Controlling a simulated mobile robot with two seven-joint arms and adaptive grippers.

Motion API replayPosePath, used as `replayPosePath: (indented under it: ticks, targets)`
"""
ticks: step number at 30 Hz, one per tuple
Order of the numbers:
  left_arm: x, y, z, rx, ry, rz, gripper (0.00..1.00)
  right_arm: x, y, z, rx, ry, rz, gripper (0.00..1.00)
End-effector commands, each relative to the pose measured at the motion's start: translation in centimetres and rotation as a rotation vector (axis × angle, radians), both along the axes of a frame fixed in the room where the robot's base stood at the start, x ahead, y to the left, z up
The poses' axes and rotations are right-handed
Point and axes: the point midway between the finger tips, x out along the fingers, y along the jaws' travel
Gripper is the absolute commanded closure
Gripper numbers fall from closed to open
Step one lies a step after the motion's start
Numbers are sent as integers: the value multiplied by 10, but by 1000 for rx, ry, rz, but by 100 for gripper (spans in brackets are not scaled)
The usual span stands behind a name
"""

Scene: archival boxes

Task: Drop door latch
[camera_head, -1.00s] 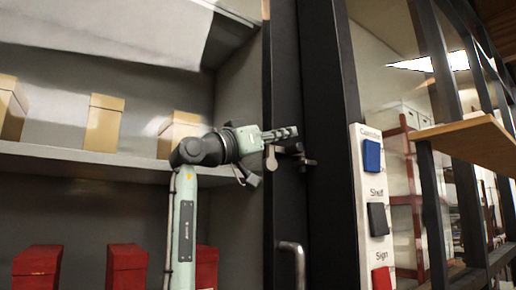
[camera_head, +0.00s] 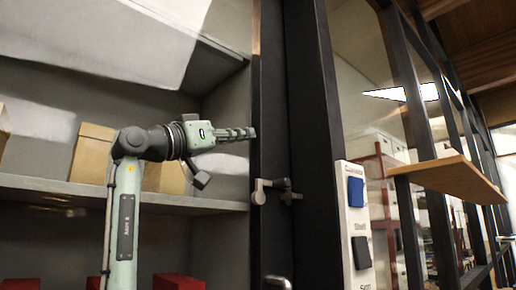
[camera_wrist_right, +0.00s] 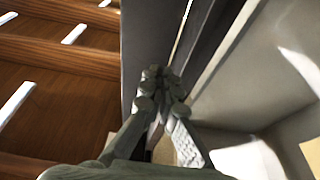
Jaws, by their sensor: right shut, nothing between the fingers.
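The door latch (camera_head: 270,186), a small metal fitting with a grey end piece hanging down and a dark bar to the right, sits on the dark door frame (camera_head: 307,110) in the head view. My right gripper (camera_head: 251,133) is shut and empty, above and slightly left of the latch, apart from it in the picture. Its fingers point right toward the frame. In the right wrist view the shut fingers (camera_wrist_right: 155,80) appear in front of the dark frame; I cannot make out the latch there. My left gripper is not in view.
A grey shelf (camera_head: 220,205) holds tan boxes (camera_head: 90,152), with red boxes (camera_head: 178,282) below. A door handle (camera_head: 278,282) sits low on the frame. A white panel (camera_head: 344,215) carries a blue block (camera_head: 355,191) and a black block (camera_head: 361,252). A wooden ledge (camera_head: 450,177) juts out at right.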

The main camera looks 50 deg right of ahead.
Motion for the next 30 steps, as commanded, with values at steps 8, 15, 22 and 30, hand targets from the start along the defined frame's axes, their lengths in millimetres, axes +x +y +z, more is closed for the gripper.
replayPosePath:
  ticks: [8,15,22,30]
  targets:
    - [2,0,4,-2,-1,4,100,5,20,7,0,0,0,100]
    - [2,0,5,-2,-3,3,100,5,20,7,0,0,0,100]
    - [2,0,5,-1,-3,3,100,5,20,6,0,1,0,100]
    - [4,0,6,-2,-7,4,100,5,20,7,1,0,0,100]
